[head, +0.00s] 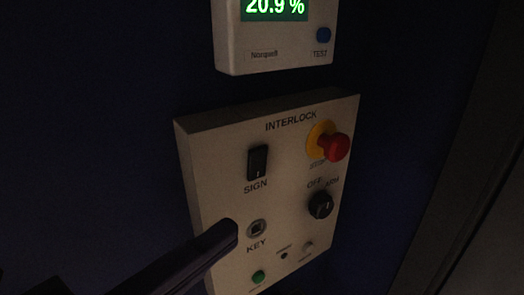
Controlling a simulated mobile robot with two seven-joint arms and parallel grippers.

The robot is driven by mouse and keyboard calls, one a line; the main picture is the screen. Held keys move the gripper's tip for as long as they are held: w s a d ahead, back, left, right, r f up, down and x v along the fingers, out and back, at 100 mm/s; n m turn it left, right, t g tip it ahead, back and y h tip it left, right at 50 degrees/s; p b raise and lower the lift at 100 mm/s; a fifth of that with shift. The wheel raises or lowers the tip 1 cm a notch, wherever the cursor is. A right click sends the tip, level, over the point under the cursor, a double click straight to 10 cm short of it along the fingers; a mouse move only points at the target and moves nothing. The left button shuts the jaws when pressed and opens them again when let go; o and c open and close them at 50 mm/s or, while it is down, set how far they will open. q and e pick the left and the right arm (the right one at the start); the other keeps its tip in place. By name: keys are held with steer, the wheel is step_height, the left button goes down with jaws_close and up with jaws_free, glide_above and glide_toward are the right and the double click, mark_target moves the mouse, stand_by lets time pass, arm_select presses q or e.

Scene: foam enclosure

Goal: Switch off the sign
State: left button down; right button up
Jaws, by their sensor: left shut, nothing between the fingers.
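The interlock panel (283,190) is a pale box on a dark wall. Its black rocker switch labelled SIGN (258,162) sits at the upper left of the panel face. I cannot tell for certain which way the rocker is tipped. My left gripper (232,228) comes in from the lower left, dark, with its fingers shut and empty. Its tip appears below and left of the SIGN switch, close to the KEY lock (257,228), apart from the switch. The sign itself is not in view. My right gripper is not in view.
A red stop button on a yellow collar (334,146) juts out at the upper right. Below it is a black OFF/ARM knob (320,204). A green button (258,277) is at the bottom. An oxygen-style meter (275,38) reading 20.9 % hangs above.

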mark_target(252, 172)
arm_select(q)
steer(key=w+d, duration=0.1)
steer(key=w, duration=0.2)
steer(key=w+d+p, duration=0.1)
steer(key=w, duration=0.2)
steer(key=w+d+p, duration=0.1)
steer(key=w, duration=0.1)
steer(key=shift+w+d+r, duration=0.25)
steer(key=shift+w+r, duration=0.15)
steer(key=shift+w+a, duration=0.3)
steer(key=shift+w, duration=0.05)
